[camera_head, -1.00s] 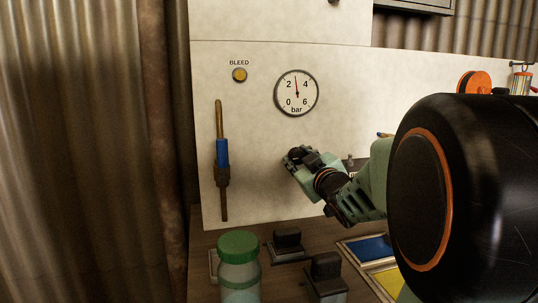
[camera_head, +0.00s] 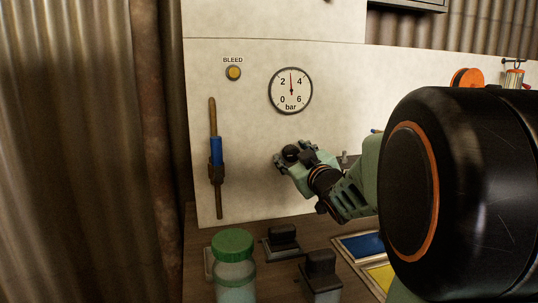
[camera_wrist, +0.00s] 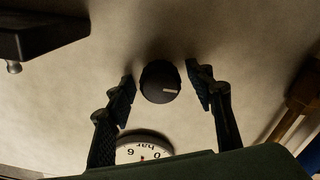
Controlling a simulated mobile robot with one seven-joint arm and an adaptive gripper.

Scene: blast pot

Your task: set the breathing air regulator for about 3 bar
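The round pressure gauge (camera_head: 290,91) is on the white panel, marked 0, 2, 4, 6 and bar. Its needle points almost straight up, at or just under 3. Part of the gauge (camera_wrist: 143,147) also shows upside down in the wrist view. The black regulator knob (camera_wrist: 160,82) has a white pointer mark facing right in the wrist view. My gripper (camera_wrist: 164,86) is open, with one finger on each side of the knob and visible gaps on both sides. In the head view my gripper (camera_head: 294,156) is at the panel below the gauge, largely covering the knob.
A yellow BLEED button (camera_head: 233,73) is left of the gauge. A blue-handled pipe lever (camera_head: 216,151) is on the panel's left. A green-lidded jar (camera_head: 233,263), dark blocks (camera_head: 283,238) and a blue-and-yellow tray (camera_head: 336,242) are on the bench below.

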